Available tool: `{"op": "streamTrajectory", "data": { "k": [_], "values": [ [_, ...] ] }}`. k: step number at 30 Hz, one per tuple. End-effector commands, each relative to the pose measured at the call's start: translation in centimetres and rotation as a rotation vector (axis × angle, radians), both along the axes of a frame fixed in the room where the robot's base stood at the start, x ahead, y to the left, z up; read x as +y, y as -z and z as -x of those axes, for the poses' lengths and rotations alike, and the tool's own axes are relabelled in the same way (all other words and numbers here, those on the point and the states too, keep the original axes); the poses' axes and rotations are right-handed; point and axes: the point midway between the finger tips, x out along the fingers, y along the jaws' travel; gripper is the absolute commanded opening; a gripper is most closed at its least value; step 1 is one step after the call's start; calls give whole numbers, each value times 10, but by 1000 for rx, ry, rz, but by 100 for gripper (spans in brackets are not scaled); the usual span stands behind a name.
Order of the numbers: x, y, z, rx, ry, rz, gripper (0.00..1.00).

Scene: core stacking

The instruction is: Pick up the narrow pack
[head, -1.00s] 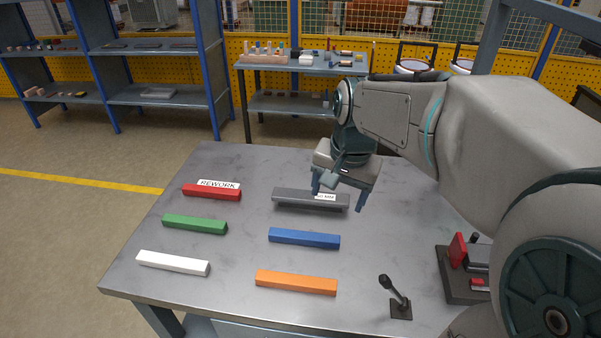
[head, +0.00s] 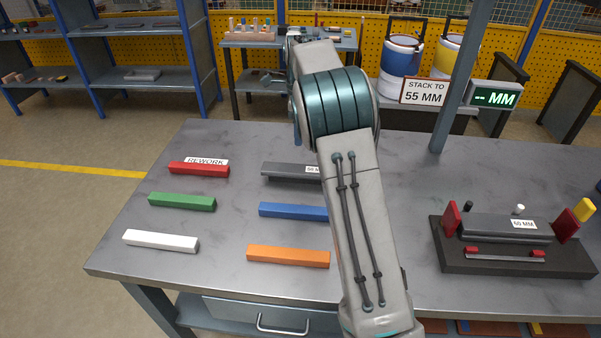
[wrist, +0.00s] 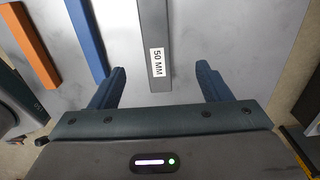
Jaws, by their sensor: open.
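A long grey pack labelled 50 MM (head: 284,170) lies at the back of the table's left half, its right end hidden behind my arm in the head view. In the wrist view the grey pack (wrist: 155,40) runs up from between my fingers, its label near the close end. My gripper (wrist: 161,67) is open and empty, one finger on each side of the pack's line, with clear gaps. The gripper is hidden by my arm in the head view. Another grey block with an MM label (head: 505,227) sits in a dark fixture (head: 515,263) at the right.
Red (head: 198,170), green (head: 182,201), white (head: 161,241), blue (head: 293,211) and orange (head: 288,257) bars lie around the grey pack. A sign reading STACK TO 55 MM (head: 437,92) and a display (head: 494,96) stand behind. The table between my arm and the fixture is clear.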

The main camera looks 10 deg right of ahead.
Motion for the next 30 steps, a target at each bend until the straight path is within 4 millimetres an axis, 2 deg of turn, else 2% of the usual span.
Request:
{"op": "streamTrajectory", "data": {
  "k": [9,17,24,30],
  "values": [
    [0,61,2,4,-1,-1,71],
    [0,81,2,2,-1,-1,71],
    [-1,116,9,4,-1,-1,71],
    [-1,130,9,1,-2,-1,71]
  ]
}}
